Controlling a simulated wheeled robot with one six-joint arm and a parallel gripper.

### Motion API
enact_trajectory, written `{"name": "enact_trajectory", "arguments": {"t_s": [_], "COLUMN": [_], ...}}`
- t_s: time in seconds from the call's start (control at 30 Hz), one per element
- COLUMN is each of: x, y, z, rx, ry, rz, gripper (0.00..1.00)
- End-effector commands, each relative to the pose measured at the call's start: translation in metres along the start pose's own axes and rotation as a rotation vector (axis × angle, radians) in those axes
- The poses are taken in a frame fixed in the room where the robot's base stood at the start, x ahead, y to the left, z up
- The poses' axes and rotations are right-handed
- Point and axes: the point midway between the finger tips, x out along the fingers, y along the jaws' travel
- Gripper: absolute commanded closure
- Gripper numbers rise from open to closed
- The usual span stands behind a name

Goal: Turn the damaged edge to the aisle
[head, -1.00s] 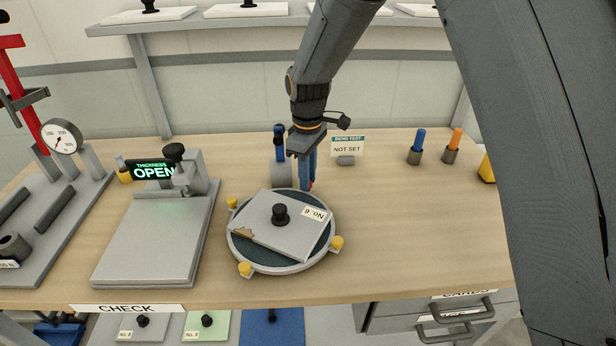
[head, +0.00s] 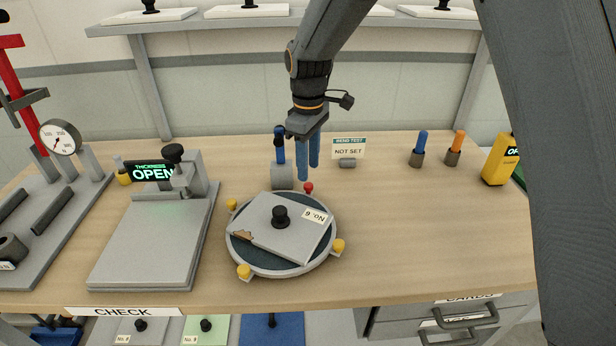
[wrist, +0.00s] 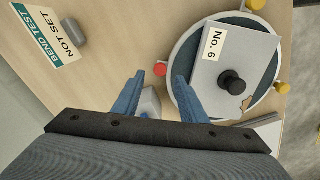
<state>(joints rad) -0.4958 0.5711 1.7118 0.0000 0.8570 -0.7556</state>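A grey square plate (head: 262,238) labelled No. 6, with a black knob (head: 280,216), lies on a round turntable (head: 290,271). The plate has a brown, ragged damaged spot (head: 242,236) at its left front corner; a chipped edge (wrist: 245,103) also shows in the wrist view. The turntable has several yellow knobs (head: 338,246) around its rim and one red knob (head: 308,187) at its back. My gripper (head: 309,173) has blue fingers, pointing down above the table just behind the turntable. In the wrist view its fingers (wrist: 159,77) are apart and empty, with the red knob beyond them.
A grey block with a blue handle (head: 281,176) stands close behind the turntable. A thickness gauge reading OPEN (head: 152,173) stands left, with a flat plate. A "BEND TEST NOT SET" sign (head: 348,147) is behind. The table right of the turntable is clear.

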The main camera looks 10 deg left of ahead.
Motion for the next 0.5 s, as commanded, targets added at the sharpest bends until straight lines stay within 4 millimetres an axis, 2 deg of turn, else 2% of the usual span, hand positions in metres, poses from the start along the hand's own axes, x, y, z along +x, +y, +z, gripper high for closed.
{"name": "enact_trajectory", "arguments": {"t_s": [0.1, 0.2, 0.5], "x": [-0.017, -0.025, -0.030], "y": [0.001, 0.000, 0.000], "z": [-0.001, -0.001, 0.000], "rx": [0.000, 0.000, 0.000], "ry": [0.002, 0.001, 0.000], "rz": [0.002, 0.001, 0.000], "gripper": [0.61, 0.61, 0.61]}}
